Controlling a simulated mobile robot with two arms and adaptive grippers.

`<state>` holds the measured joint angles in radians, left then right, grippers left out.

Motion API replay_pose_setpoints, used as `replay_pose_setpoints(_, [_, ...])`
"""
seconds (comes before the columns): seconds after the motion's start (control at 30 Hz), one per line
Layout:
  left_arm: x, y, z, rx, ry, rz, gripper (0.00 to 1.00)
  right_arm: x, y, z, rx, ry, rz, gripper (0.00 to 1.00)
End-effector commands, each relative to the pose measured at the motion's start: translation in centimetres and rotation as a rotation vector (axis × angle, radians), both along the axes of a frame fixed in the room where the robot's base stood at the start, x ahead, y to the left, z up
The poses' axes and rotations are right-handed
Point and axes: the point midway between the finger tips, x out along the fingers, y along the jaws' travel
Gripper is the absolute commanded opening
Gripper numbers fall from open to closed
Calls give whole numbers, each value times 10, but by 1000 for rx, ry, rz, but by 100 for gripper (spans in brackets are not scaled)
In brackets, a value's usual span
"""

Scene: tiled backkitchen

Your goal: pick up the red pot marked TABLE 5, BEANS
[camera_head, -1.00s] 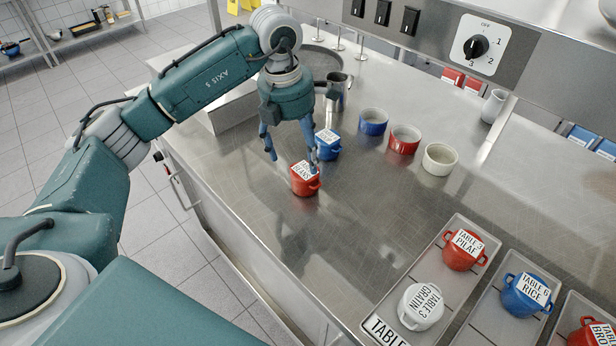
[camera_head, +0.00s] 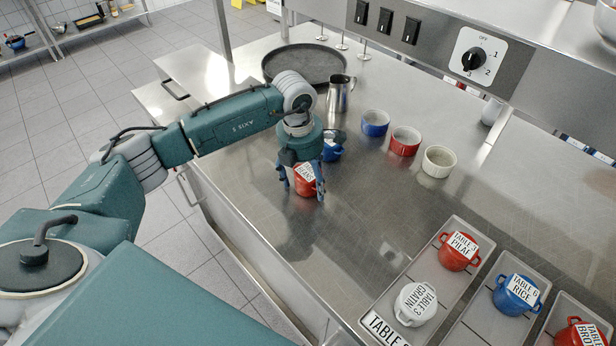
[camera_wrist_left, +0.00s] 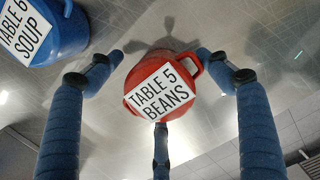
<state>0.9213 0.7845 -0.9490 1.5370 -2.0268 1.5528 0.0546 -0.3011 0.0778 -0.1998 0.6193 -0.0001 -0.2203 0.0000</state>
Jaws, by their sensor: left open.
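The red pot marked TABLE 5, BEANS (camera_head: 304,183) stands on the steel counter. Its label and handle show clearly in the left wrist view (camera_wrist_left: 166,72). My left gripper (camera_head: 302,186) is over the pot with its blue fingers spread around it. In the left wrist view the open fingers (camera_wrist_left: 162,85) stand on several sides of the pot, with gaps at the left and right fingertips. Whether the lower finger touches the pot, I cannot tell. My right gripper is in neither view.
A blue pot marked TABLE 6, SOUP (camera_wrist_left: 55,35) stands close beside the red pot, partly hidden in the head view (camera_head: 333,150). Blue (camera_head: 375,122), red (camera_head: 405,140) and white (camera_head: 438,161) bowls stand to the right. Trays (camera_head: 440,270) with labelled pots lie at the lower right.

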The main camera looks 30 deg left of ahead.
Motion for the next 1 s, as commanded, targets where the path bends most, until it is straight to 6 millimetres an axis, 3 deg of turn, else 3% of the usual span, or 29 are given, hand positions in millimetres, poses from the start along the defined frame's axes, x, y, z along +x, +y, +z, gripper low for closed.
replay_pose_setpoints(0.13, [0,0,0,0,0,0,76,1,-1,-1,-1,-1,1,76])
replay_pose_setpoints(0.4, [0,0,0,-1,1,0,22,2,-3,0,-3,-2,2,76])
replay_pose_setpoints(0.77, [1,0,5,-2,-3,0,20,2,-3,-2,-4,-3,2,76])
replay_pose_setpoints(1.0, [2,0,35,-1,-8,0,20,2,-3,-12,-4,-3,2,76])
